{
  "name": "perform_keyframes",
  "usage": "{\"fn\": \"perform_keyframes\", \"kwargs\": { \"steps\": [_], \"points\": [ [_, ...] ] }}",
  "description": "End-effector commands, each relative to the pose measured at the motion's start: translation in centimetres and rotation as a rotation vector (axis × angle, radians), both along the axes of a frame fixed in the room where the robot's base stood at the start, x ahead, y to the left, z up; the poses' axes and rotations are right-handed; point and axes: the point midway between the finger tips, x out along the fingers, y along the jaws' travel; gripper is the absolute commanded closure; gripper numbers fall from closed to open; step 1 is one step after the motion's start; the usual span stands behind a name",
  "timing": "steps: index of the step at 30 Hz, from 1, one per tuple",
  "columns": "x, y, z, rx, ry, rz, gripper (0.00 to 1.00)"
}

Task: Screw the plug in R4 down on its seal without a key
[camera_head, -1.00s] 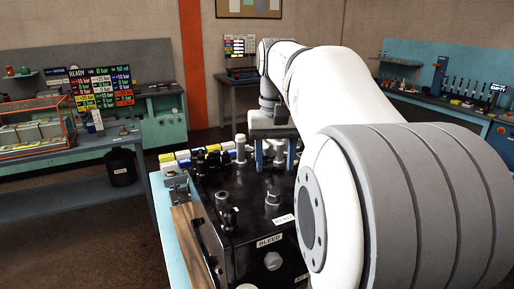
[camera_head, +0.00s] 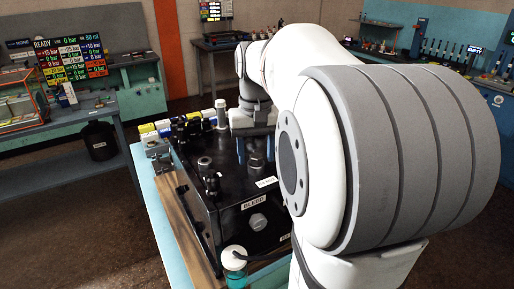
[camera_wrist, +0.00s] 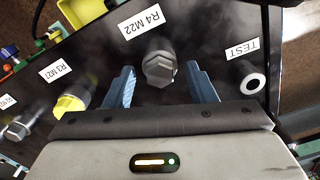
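In the wrist view, the grey hex-headed plug (camera_wrist: 159,66) sits in the black block beside the label "R4 M22" (camera_wrist: 142,20). My gripper (camera_wrist: 160,70) is open, with one blue finger on each side of the plug. A gap shows between the plug and each finger, so they look apart from it. Whether the plug touches its seal cannot be told. In the head view, my gripper's grey body (camera_head: 252,120) is over the far right part of the black block (camera_head: 205,215); its fingers are hard to make out there.
A yellow-capped port at R3 (camera_wrist: 72,102) lies left of the plug, and a TEST port (camera_wrist: 252,84) lies right. Black fittings (camera_head: 211,182) rise from the block. A white-capped bottle (camera_head: 234,258) stands at its near edge. Benches stand behind, with floor between.

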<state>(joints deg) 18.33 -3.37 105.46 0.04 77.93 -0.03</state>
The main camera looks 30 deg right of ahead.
Motion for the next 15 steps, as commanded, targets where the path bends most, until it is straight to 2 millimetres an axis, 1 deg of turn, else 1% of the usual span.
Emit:
{"fn": "perform_keyframes", "kwargs": {
  "steps": [1,2,15],
  "points": [
    [0.0,0.01,0.01,0.0,0.0,0.0,0.53],
    [0.0,0.01,0.01,0.0,0.0,0.0,0.56],
    [0.02,0.06,0.04,0.0,0.0,0.001,0.92]
  ]
}}
